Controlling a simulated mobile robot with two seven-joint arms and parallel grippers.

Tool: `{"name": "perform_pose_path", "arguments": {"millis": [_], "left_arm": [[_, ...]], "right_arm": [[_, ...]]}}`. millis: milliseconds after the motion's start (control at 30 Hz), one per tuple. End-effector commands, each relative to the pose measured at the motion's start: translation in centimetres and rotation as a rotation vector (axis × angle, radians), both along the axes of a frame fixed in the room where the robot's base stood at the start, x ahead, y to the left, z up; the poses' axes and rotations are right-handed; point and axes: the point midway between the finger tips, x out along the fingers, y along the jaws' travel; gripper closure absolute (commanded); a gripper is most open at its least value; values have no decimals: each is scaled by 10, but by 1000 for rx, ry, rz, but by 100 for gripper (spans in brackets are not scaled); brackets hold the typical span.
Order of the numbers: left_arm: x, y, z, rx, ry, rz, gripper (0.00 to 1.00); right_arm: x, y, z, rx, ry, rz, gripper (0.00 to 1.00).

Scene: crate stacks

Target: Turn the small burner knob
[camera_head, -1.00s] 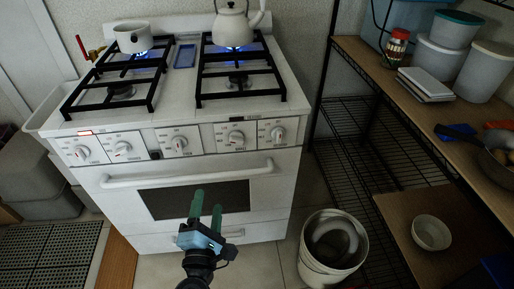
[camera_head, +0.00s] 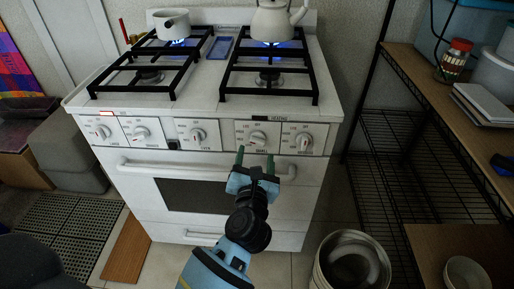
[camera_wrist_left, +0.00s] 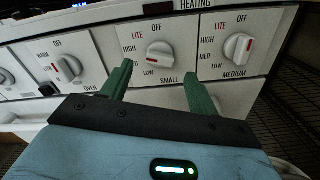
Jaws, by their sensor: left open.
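The small burner knob (camera_wrist_left: 160,55), white with a red mark, is labelled SMALL and sits on the white stove's front panel. It also shows in the head view (camera_head: 257,138), second from the right. My left gripper (camera_head: 256,159) is open and empty, just below and in front of this knob. In the left wrist view its two green fingers (camera_wrist_left: 158,88) stand apart, one below left and one below right of the knob. I see no finger gripping the knob. My right gripper is not in view.
The medium knob (camera_wrist_left: 238,47) is to the right and the oven knob (camera_wrist_left: 68,67) to the left. The oven handle (camera_head: 150,166) runs below the panel. A pot (camera_head: 172,22) and a kettle (camera_head: 272,20) stand over blue flames. A bin (camera_head: 322,265) and wire shelf (camera_head: 400,150) are right.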

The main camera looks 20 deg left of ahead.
Motion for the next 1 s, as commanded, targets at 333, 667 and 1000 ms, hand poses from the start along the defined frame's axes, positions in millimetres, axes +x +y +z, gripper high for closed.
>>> {"name": "perform_pose_path", "arguments": {"millis": [333, 667, 1000], "left_arm": [[36, 10, 0, 1, 0, 0, 40], [38, 11, 0, 1, 0, 0, 41], [38, 11, 0, 1, 0, 0, 85]], "right_arm": [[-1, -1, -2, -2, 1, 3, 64], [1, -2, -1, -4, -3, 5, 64], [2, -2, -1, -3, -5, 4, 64]]}}
